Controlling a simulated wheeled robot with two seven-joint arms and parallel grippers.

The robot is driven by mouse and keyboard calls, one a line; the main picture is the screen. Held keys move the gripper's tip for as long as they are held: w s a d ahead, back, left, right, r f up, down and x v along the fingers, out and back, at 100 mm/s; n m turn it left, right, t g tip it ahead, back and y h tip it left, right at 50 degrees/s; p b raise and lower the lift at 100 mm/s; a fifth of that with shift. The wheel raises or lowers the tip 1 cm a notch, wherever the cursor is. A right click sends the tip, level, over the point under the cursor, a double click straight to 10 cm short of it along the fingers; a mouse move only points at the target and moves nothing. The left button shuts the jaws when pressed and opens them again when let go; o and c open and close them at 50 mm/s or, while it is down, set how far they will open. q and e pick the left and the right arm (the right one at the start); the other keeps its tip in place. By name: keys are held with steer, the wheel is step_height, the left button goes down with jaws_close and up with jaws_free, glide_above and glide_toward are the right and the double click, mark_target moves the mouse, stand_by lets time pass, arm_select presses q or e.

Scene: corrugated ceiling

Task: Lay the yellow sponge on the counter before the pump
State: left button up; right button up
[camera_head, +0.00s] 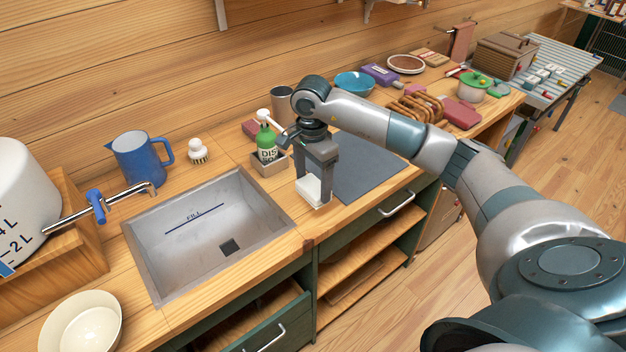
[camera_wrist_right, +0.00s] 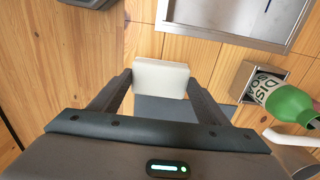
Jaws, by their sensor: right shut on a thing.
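My right gripper (camera_head: 313,186) is shut on a small cream-white block (camera_head: 311,192), the only sponge-like thing I see; no yellow shows on it. The block also shows in the right wrist view (camera_wrist_right: 160,78), between the fingertips. It is over the counter (camera_head: 225,292) near its front edge, between sink and grey mat; I cannot tell whether it touches the wood. My left gripper is out of view.
The sink (camera_head: 200,248) is left of the gripper; a grey mat (camera_head: 365,172) lies to its right. A blue jug (camera_head: 135,158), a white brush (camera_head: 197,152) and a metal cup (camera_head: 282,101) stand behind. Bare wood shows around the sink's front right corner.

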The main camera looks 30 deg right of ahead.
steer(key=shift+f+b, duration=1.7)
steer(key=shift+f, duration=0.55)
steer(key=o, duration=1.1)
steer(key=shift+r, duration=0.1)
